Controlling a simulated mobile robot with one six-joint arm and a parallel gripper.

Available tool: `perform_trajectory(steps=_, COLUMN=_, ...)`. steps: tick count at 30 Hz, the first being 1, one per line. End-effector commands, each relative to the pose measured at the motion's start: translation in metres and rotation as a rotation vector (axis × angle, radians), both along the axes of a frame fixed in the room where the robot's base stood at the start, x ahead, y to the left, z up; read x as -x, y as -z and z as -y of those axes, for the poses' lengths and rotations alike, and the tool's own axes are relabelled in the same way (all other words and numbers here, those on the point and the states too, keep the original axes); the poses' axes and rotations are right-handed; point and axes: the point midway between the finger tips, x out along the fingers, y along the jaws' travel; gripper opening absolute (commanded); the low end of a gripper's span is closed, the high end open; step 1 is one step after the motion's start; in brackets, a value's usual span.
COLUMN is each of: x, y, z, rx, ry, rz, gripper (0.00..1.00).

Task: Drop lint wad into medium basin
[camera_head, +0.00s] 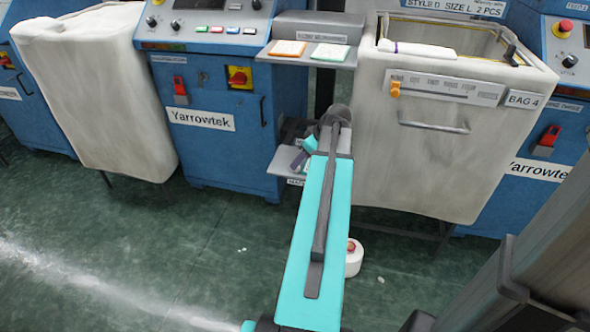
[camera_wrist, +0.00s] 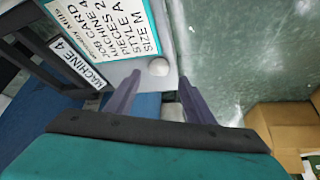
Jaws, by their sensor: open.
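A small, round, whitish wad, which looks like the lint wad (camera_wrist: 158,67), lies near the edge of a grey shelf (camera_wrist: 130,72) in the wrist view. My gripper (camera_wrist: 159,82) is open, with its two purple-grey fingers apart. The wad shows just past the gap between the fingertips, and nothing is held. In the head view my gripper (camera_head: 299,162) is partly hidden by my teal arm, near a low grey shelf on the blue machine. The wad cannot be made out there. I cannot identify a medium basin in either view.
A job card (camera_wrist: 105,25) lies beside the wad, next to a "MACHINE 4" label (camera_wrist: 77,63). Cardboard boxes (camera_wrist: 280,130) stand at lower right. A large pale bag marked BAG 4 (camera_head: 440,155) stands right of my arm. A white round object (camera_head: 353,262) sits on the green floor.

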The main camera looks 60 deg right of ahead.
Motion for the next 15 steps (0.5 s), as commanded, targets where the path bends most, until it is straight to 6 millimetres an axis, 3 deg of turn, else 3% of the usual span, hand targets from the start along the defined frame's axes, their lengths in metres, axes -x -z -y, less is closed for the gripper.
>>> perform_trajectory(steps=9, x=-0.016, y=0.033, z=0.004, rx=-0.001, ry=-0.002, rz=-0.001, gripper=0.49)
perform_trajectory(steps=15, x=-0.022, y=0.043, z=0.005, rx=0.000, ry=0.000, rz=0.000, gripper=0.49)
